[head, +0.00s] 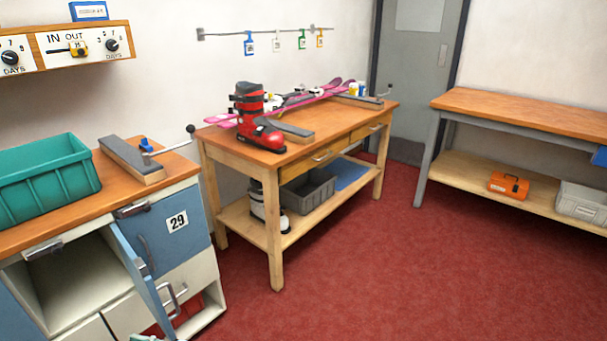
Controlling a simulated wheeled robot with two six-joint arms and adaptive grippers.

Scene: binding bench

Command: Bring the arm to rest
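Neither of my grippers can be made out in the head view. A small pale green piece (146,338) is cut off by the bottom edge, beside the open cabinet door; I cannot tell what it is. The blue cabinet door (143,273) at the lower left stands open, and the compartment (75,278) behind it looks empty in the part that shows. The blue front marked 29 (192,245) beside it is shut.
A teal crate (45,180) and a clamp block (130,160) stand on the left counter. The middle bench (345,120) carries a red ski boot (256,115) and pink skis (322,92). An orange case (508,185) lies on the right bench's shelf. The red floor (375,265) is clear.

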